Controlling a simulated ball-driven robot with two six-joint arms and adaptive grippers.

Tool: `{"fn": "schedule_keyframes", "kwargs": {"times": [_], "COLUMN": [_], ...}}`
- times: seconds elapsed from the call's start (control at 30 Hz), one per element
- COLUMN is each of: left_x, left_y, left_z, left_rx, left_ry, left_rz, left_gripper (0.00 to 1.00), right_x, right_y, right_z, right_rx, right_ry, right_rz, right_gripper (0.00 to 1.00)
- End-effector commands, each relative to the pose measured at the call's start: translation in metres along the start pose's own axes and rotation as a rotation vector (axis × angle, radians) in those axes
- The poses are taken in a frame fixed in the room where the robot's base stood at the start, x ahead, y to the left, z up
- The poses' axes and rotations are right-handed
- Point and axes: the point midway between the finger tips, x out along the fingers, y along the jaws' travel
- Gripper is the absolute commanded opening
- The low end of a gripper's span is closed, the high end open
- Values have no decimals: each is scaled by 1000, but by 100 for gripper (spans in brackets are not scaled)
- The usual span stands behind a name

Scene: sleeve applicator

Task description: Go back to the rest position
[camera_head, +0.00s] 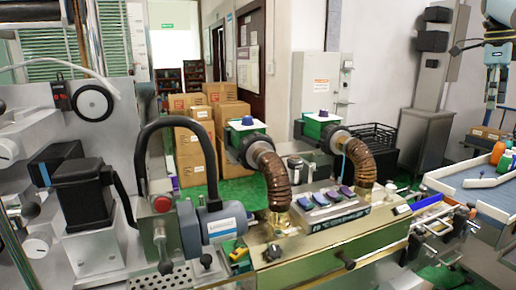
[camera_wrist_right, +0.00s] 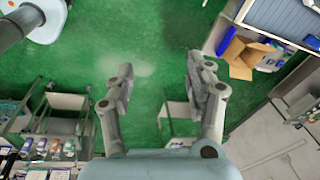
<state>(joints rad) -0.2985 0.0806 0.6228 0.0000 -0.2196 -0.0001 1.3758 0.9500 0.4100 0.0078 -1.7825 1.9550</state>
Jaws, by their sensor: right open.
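My right gripper (camera_head: 494,92) hangs at the upper right edge of the head view, below a pale blue arm link. In the right wrist view my right gripper (camera_wrist_right: 158,82) shows its two grey fingers spread wide apart. Nothing is between them, and green floor shows below. I do not see my left gripper in either view.
The sleeve applicator (camera_head: 330,222), with two brown ribbed hoses, fills the middle of the head view. A table (camera_head: 470,189) with small coloured items stands at right. Cardboard boxes (camera_head: 196,150) are stacked behind. An open carton (camera_wrist_right: 243,58) shows in the wrist view.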

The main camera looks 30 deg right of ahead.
Motion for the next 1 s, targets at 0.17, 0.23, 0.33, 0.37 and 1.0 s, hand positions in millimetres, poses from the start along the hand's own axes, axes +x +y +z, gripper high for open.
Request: {"fn": "schedule_keyframes", "kwargs": {"times": [0.17,0.23,0.33,0.37,1.0], "left_x": [0,0,0,0,0], "left_y": [1,1,1,1,1], "left_z": [4,3,2,2,3], "left_rx": [0,0,0,0,0], "left_ry": [-6,-5,-3,-3,-5], "left_rz": [1,1,1,1,1], "left_gripper": [40,40,40,40,40], "right_x": [71,102,152,168,388], "right_y": [-21,-29,-41,-44,-3], "right_z": [-13,-21,-38,-45,-207], "right_rx": [-284,-432,-699,-792,-2695], "right_ry": [139,209,338,383,1124], "right_rz": [-133,-185,-253,-269,-172], "right_gripper": [55,55,55,55,55]}}
